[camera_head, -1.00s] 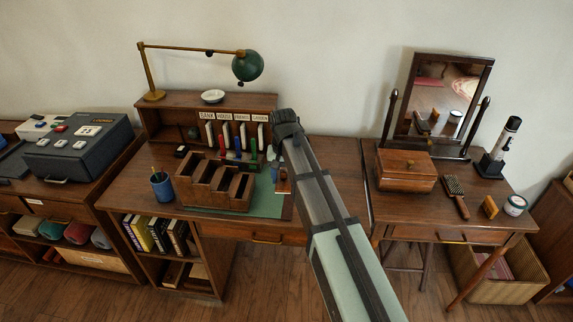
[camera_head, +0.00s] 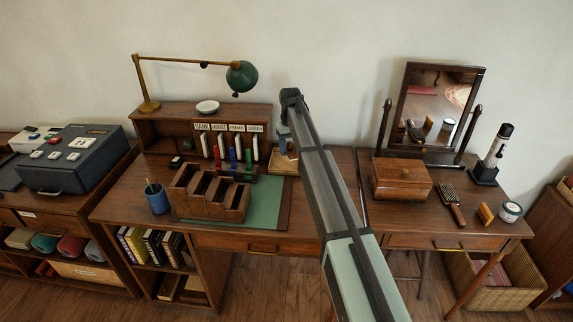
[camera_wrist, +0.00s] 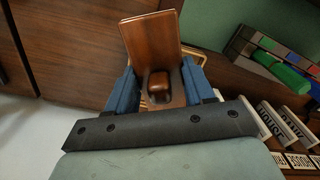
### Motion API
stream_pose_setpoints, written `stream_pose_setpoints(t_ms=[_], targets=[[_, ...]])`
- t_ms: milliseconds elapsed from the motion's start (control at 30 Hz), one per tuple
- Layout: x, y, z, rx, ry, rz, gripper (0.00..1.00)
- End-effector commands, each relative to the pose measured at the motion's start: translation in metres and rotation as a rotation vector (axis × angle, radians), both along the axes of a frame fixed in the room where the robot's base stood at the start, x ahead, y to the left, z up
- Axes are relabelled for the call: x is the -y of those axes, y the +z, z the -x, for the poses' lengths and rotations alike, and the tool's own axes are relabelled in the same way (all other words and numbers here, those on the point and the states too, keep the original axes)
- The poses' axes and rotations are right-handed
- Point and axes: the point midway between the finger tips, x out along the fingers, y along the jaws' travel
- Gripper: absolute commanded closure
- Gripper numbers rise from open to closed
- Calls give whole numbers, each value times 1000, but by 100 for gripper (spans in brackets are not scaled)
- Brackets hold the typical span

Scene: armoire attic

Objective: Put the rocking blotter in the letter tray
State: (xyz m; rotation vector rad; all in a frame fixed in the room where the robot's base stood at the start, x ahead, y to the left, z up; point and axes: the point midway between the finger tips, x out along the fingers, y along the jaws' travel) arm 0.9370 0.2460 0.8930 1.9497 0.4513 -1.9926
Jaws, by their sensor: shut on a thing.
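My gripper (camera_wrist: 158,88) is shut on the rocking blotter (camera_wrist: 150,40), a brown wooden piece with a rounded knob between the blue fingers in the wrist view. In the head view my gripper (camera_head: 285,147) is at the back of the desk, right of the coloured uprights, and the arm hides much of it. A tan, shallow tray-like thing (camera_head: 284,167) lies at the gripper, partly hidden; it may be the letter tray. In the wrist view a thin brass edge (camera_wrist: 202,58) shows behind the blotter. I cannot tell whether the blotter touches it.
A wooden compartment holder (camera_head: 210,193) stands on the green desk pad (camera_head: 268,203), with a blue pen cup (camera_head: 157,199) to its left. Labelled files (camera_head: 230,143) stand behind. A lamp (camera_head: 241,76) overhangs at the back. A wooden box (camera_head: 402,180) is on the right table.

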Motion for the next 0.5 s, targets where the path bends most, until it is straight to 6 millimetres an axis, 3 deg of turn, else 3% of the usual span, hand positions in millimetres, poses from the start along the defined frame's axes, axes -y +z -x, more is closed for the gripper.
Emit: stream_pose_setpoints(t_ms=[100, 500], targets=[[-5, 1, -21, 0, 172, -4, 81], [-15, 3, -58, 3, 761, -16, 81]])
